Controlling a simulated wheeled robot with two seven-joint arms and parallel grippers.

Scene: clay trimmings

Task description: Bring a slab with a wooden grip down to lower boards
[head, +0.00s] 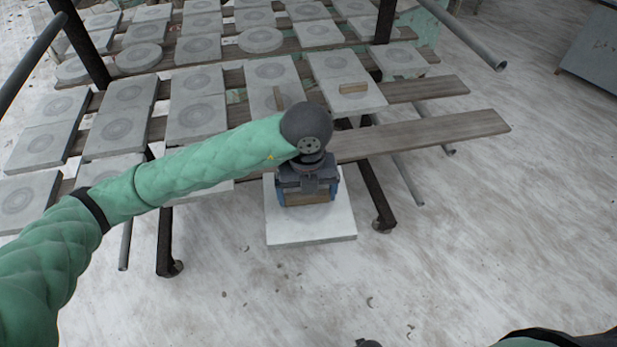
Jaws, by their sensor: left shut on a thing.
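My left gripper (308,192) is shut on the wooden grip (305,200) of a pale square slab (308,232). The gripper is above the slab's middle and hides most of the grip. The slab appears level, in front of the rack's near edge; its height above the floor is hard to judge. Two more slabs with wooden grips, one on the left (266,72) and one on the right (334,66), lie on the rack. Bare lengths of a near board (430,132) and a board behind it (425,89) stick out to the right. My right gripper is not seen.
Several slabs with round marks, such as one at the near left (40,144), cover the rack's boards. Dark posts (384,22) and grey tubes (462,33) stand around the rack. The floor (440,240) at front right is clear apart from small scraps. A grey cabinet (595,50) stands far right.

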